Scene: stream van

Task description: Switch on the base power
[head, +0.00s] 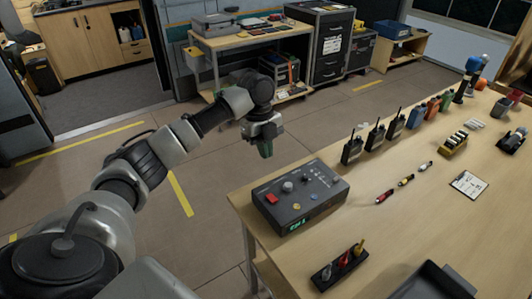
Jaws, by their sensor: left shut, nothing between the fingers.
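A dark grey control box (300,197), which looks like the base unit, sits at the near left corner of the wooden table. Its sloped top carries a red square button (272,198), several knobs and small coloured buttons. A small green display (301,224) on its front is lit. I cannot tell the position of any power switch. My left gripper (266,152) is shut and empty, pointing down. It shows just beyond the box's far left edge, over the floor side of the table, apart from the box. My right gripper is out of view.
The wooden table (431,229) holds several black radios (375,134), small markers, a notepad (468,185) and a rack of coloured-handled tools (340,268). A dark tray (433,284) lies at the near edge. A workbench (245,41) and drawer cabinet (322,45) stand behind. The floor left of the table is clear.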

